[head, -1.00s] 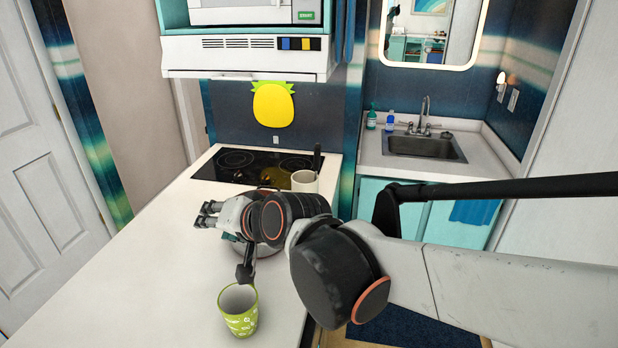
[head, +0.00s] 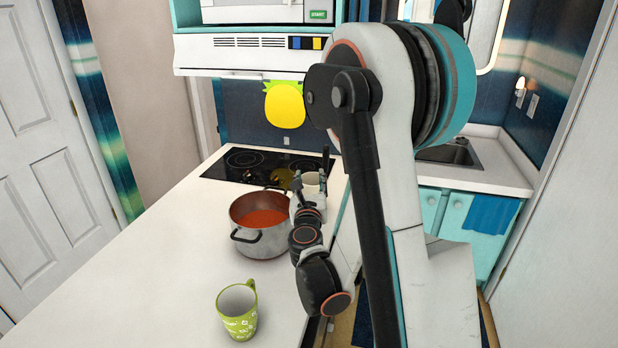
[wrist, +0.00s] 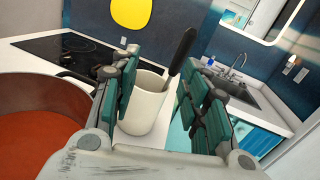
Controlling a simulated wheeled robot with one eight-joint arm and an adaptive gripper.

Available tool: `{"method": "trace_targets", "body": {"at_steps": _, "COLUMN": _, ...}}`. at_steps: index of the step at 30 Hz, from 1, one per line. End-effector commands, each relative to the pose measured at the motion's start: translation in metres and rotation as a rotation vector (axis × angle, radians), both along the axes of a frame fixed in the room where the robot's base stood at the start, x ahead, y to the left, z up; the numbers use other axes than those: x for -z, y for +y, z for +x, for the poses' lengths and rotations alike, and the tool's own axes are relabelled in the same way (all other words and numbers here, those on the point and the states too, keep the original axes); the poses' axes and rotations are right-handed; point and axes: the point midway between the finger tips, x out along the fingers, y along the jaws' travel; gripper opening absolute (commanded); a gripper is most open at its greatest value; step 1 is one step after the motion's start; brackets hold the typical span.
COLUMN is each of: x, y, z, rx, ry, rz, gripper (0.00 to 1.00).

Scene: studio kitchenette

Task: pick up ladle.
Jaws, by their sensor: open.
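A dark-handled utensil, likely the ladle (wrist: 182,48), stands tilted in a white crock (wrist: 143,103) in the wrist view. Only its handle shows; its lower end is hidden inside the crock. In the head view, the handle (head: 325,158) rises above the crock (head: 312,179). My gripper (head: 310,187) is open and empty, in front of the crock. In the wrist view, its teal-padded fingers (wrist: 157,82) frame the crock, with the handle close to the right finger. I cannot tell whether they touch.
A steel pot (head: 260,241) of red soup stands left of my gripper. A green patterned mug (head: 237,311) is at the counter's front. A black cooktop (head: 245,163) lies behind, with a range hood (head: 250,55) above. The counter's left side (head: 150,275) is clear.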

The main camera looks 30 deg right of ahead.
Motion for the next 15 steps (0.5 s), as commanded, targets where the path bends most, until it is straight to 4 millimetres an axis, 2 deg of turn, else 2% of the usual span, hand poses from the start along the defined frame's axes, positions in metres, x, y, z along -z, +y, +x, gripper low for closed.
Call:
{"method": "trace_targets", "body": {"at_steps": 3, "x": 0.019, "y": -0.016, "z": -0.007, "rx": 0.058, "ry": -0.049, "rz": 0.098, "gripper": 0.42}}
{"method": "trace_targets", "body": {"at_steps": 7, "x": 0.027, "y": -0.025, "z": -0.007, "rx": 0.084, "ry": -0.073, "rz": 0.144, "gripper": 0.42}}
{"method": "trace_targets", "body": {"at_steps": 15, "x": 0.030, "y": -0.056, "z": 0.027, "rx": 0.086, "ry": -0.075, "rz": 0.148, "gripper": 0.42}}
